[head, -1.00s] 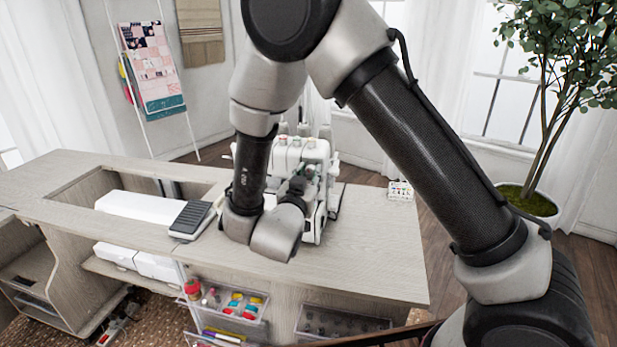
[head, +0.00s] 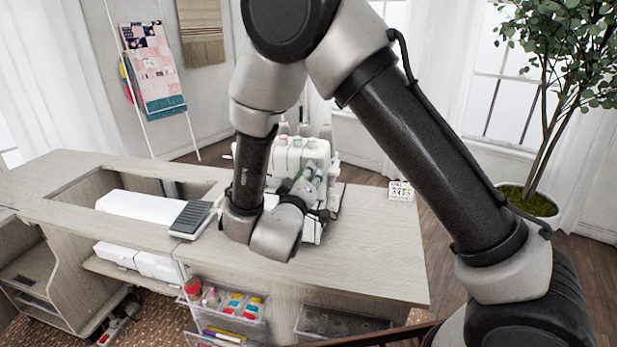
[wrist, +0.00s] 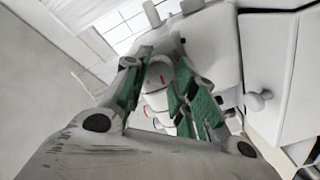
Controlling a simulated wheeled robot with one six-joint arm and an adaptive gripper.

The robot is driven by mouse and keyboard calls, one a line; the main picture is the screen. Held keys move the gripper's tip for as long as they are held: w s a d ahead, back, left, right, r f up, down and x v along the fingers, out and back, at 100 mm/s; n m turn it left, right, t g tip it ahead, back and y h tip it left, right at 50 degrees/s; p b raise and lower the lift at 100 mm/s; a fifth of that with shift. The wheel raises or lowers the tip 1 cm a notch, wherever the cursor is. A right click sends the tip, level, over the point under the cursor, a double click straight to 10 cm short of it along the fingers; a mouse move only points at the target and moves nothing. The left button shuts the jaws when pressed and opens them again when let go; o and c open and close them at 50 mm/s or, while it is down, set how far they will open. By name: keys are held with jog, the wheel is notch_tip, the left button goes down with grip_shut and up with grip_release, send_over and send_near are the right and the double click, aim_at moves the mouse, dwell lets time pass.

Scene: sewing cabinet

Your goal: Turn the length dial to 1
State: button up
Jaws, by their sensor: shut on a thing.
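The white sewing machine (head: 290,152) stands on the cabinet top, partly hidden behind my arm. My gripper (head: 308,184) is at its front. In the wrist view, the two green-padded fingers of my gripper (wrist: 160,88) are on either side of a white round knob (wrist: 158,74), apparently the length dial, and are shut on it. Small red marks show near the knob, but its numbers and setting cannot be read. Another white round knob (wrist: 258,101) sticks out of the machine body at the right of the wrist view, clear of the fingers.
A grey foot pedal (head: 191,218) lies on the cabinet top (head: 370,245), left of my arm. A small box of coloured items (head: 401,190) stands at the right. Open clear drawers (head: 240,308) stick out below the front edge. The right part of the top is clear.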

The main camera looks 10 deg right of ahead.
jog(key=shift+n, duration=0.7)
jog(key=o, duration=1)
jog(key=shift+o, duration=0.2)
jog(key=shift+s+a, duration=0.1)
jog(key=v, duration=1.1)
jog(key=shift+s, duration=0.4)
jog(key=shift+a, duration=0.1)
